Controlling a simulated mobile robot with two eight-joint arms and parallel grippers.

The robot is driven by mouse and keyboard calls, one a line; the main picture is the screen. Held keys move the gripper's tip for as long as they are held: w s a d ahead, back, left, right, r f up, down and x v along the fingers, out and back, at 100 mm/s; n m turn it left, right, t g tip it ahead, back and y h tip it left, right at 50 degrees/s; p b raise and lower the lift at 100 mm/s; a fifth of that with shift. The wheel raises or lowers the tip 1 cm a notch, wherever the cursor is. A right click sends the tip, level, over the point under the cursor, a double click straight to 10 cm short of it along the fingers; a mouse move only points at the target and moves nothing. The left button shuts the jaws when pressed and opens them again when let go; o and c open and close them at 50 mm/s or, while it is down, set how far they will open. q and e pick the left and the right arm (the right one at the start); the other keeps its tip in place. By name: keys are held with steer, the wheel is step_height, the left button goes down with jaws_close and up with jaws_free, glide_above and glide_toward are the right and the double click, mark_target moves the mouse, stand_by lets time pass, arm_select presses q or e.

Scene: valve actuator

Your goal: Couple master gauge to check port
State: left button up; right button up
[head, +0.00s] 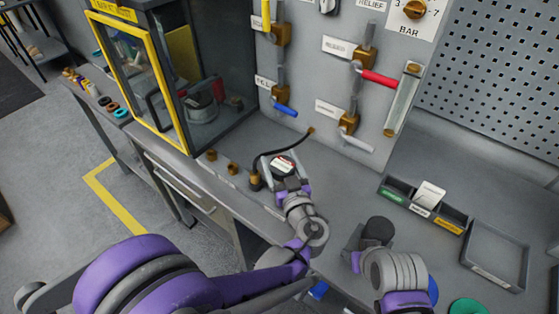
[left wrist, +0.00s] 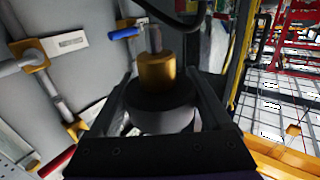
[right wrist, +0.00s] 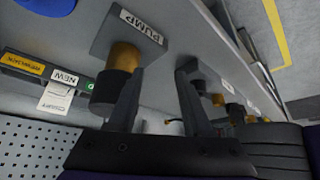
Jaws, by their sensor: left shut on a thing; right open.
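My left gripper (head: 285,182) is shut on the gauge (head: 284,163), which has a white and red round face, above the bench. In the left wrist view the gauge (left wrist: 160,115) sits between the fingers, with a brass collar (left wrist: 157,72) and a grey stem above it. A brass fitting (head: 255,182) with a black hose stands left of the gauge; I cannot tell whether they touch, or which fitting is the check port. My right gripper (right wrist: 158,72) is open, beside a black-capped brass knob (right wrist: 113,85) on a plate marked PUMP. The knob also shows in the head view (head: 377,230).
Two more brass fittings (head: 222,161) stand along the bench's left edge. A yellow-framed cabinet (head: 150,75) is at the upper left. Valves with blue, red and white handles (head: 380,79) are on the back panel. A compartment tray (head: 421,211) and an empty tray (head: 497,252) lie at the right.

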steer(key=shift+w+r, duration=0.1)
arm_select(q)
steer(key=shift+w+a+f, duration=0.1)
steer(key=shift+f, duration=0.4)
arm_select(e)
steer(key=shift+s+f+b, duration=0.4)
steer(key=shift+f+b, duration=0.1)
steer(key=shift+f, duration=0.3)
steer(key=shift+s+f+b, duration=0.4)
steer(key=shift+f+b, duration=0.05)
steer(key=shift+f, duration=0.3)
steer(key=shift+s+f+g+b, duration=0.3)
steer(key=shift+f+b, duration=0.2)
steer(key=shift+f, duration=0.2)
arm_select(q)
step_height(320, 180, down, 5)
steer(key=shift+r, duration=0.1)
steer(key=shift+f+b, duration=0.9)
steer(key=shift+f, duration=0.75)
arm_select(e)
steer(key=shift+s+f, duration=0.25)
steer(key=shift+f, duration=0.4)
steer(key=shift+s+f, duration=0.2)
steer(key=shift+f, duration=0.45)
arm_select(q)
steer(key=o, duration=1.6)
